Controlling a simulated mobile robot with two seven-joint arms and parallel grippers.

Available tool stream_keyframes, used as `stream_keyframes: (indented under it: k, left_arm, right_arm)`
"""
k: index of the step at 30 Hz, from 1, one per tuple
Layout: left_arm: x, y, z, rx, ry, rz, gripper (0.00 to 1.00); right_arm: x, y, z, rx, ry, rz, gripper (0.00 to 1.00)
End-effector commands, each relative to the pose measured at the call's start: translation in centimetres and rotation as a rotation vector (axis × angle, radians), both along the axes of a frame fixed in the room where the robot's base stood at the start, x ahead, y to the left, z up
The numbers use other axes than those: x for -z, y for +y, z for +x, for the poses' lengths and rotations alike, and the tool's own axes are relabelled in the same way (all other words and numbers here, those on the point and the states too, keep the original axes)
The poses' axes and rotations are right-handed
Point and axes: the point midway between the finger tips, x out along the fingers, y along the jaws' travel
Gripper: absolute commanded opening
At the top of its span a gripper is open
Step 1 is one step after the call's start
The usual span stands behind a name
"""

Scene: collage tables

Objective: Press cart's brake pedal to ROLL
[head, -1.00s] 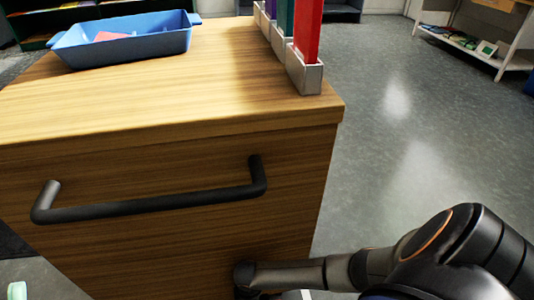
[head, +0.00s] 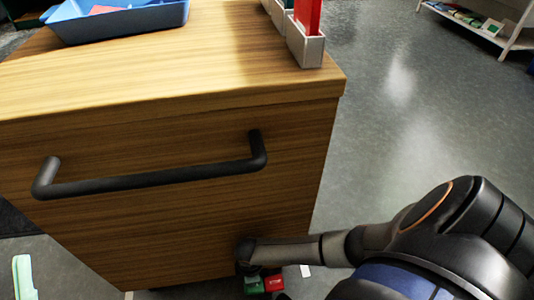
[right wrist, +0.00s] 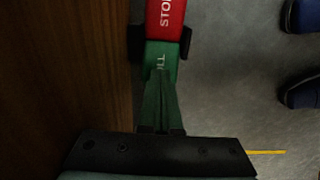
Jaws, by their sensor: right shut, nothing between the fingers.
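The wooden cart (head: 180,240) with a black bar handle (head: 150,181) fills the left and middle of the head view. Its brake pedal shows low at the cart's bottom, with a green part (head: 254,285) and a red part (head: 274,284). My left gripper is not in view.
A blue tray (head: 120,24) and upright colored items in a grey holder (head: 305,45) stand on the cart top. Open grey floor (head: 420,120) lies to the right, with a white shelf (head: 490,35) behind. A pale green object (head: 22,277) is at lower left.

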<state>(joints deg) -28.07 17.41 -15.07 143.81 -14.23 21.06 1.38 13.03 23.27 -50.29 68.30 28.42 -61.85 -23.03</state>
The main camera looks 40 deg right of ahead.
Motion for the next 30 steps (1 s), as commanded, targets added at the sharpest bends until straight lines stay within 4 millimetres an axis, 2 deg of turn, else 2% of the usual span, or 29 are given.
stream_keyframes:
  k: [30]
  left_arm:
    - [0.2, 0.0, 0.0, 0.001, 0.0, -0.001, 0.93]
  right_arm:
    - [1.6, 0.0, -0.1, -0.001, 0.001, -0.001, 0.0]
